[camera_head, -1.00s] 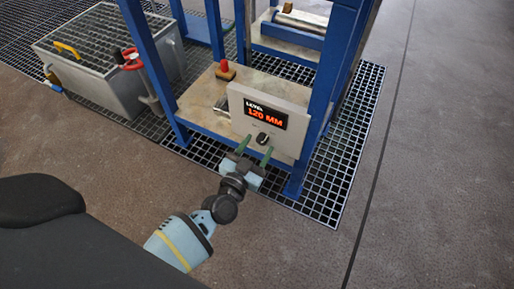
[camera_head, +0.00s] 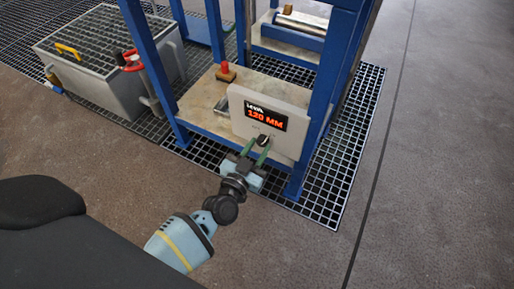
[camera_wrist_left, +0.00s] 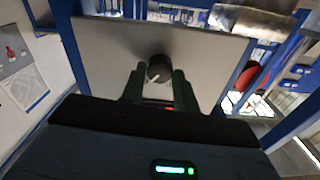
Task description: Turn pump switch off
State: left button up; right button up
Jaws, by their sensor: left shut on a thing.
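The pump switch is a small black rotary knob (camera_head: 263,140) on a light grey panel (camera_head: 293,107), below a display reading 120 MM in orange. My left gripper (camera_head: 257,148) has its green fingers closed on the knob from the front. In the left wrist view the knob (camera_wrist_left: 159,69) sits between the two fingertips (camera_wrist_left: 159,80), with a white mark on its face pointing down and slightly left. My right gripper is not in view.
A blue frame (camera_head: 329,90) stands around the panel. A red button (camera_head: 225,70) sits on the shelf behind it. A grey tank (camera_head: 92,60) with yellow and red handles stands at left. The floor at right is clear.

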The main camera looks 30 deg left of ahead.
pick_arm(q)
jog(key=n+p, duration=0.1)
jog(key=n, duration=0.2)
jog(key=shift+p, duration=0.4)
jog(key=n, duration=0.3)
jog(key=shift+n, duration=0.3)
jog(key=n, duration=0.4)
jog(key=shift+n, duration=0.3)
jog(key=n, duration=0.2)
jog(key=shift+n, duration=1)
jog(key=o, duration=0.9)
jog(key=shift+o, duration=0.3)
